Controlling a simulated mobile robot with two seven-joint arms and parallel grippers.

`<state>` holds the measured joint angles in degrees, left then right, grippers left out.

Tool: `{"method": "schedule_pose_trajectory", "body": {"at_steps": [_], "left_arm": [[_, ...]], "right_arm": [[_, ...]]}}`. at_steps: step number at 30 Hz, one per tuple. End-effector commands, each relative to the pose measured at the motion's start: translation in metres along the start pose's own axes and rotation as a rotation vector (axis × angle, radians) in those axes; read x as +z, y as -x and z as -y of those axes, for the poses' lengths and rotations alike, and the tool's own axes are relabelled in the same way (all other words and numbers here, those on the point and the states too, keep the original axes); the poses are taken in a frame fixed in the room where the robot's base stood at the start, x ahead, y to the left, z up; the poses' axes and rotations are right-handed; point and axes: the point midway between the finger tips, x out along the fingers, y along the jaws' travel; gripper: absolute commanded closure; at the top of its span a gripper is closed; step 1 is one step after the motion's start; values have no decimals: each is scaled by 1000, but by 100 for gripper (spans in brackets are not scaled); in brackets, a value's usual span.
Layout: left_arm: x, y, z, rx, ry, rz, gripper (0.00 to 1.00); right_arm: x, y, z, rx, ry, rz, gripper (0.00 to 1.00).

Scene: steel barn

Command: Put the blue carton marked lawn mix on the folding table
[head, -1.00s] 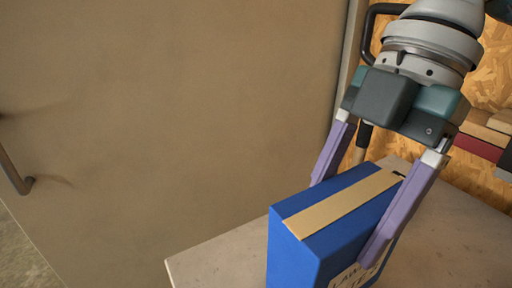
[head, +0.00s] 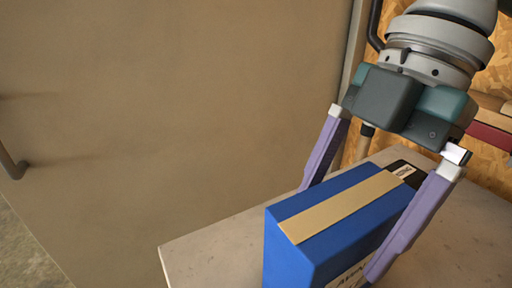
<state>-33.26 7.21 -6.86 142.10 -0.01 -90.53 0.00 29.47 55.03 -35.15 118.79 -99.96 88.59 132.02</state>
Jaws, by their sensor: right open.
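The blue carton (head: 295,240) stands upright on a pale tabletop (head: 210,250), with a tan tape strip along its top. A cream label on its front side shows only partly, cut off by the lower picture edge. My right gripper (head: 338,232) is open, with its purple fingers on either side of the carton. The far finger is partly hidden behind the carton and the near finger passes in front of its label side. I cannot tell whether the fingers touch it. My left gripper is not in view.
A large tan door or panel (head: 170,110) with a dark handle (head: 12,165) fills the left. A dark object (head: 408,172) with a small label lies behind the carton. Chipboard wall and stacked boards (head: 490,137) are at the right. The tabletop right of the carton is clear.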

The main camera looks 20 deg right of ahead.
Motion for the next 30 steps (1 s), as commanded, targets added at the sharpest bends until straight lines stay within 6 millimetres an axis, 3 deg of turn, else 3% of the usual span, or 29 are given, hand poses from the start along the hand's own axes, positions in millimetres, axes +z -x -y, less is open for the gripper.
{"method": "schedule_pose_trajectory", "body": {"at_steps": [5, 12, 18, 30], "left_arm": [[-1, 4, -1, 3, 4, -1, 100], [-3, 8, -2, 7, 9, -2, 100], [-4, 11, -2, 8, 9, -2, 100], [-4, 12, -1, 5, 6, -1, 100]], "right_arm": [[-1, 22, -1, 6, 1, 2, 0], [-1, 77, -1, 8, 0, 2, 0], [-1, 111, -1, 5, 0, 1, 0], [-1, 122, 0, 1, 0, 0, 0]]}}
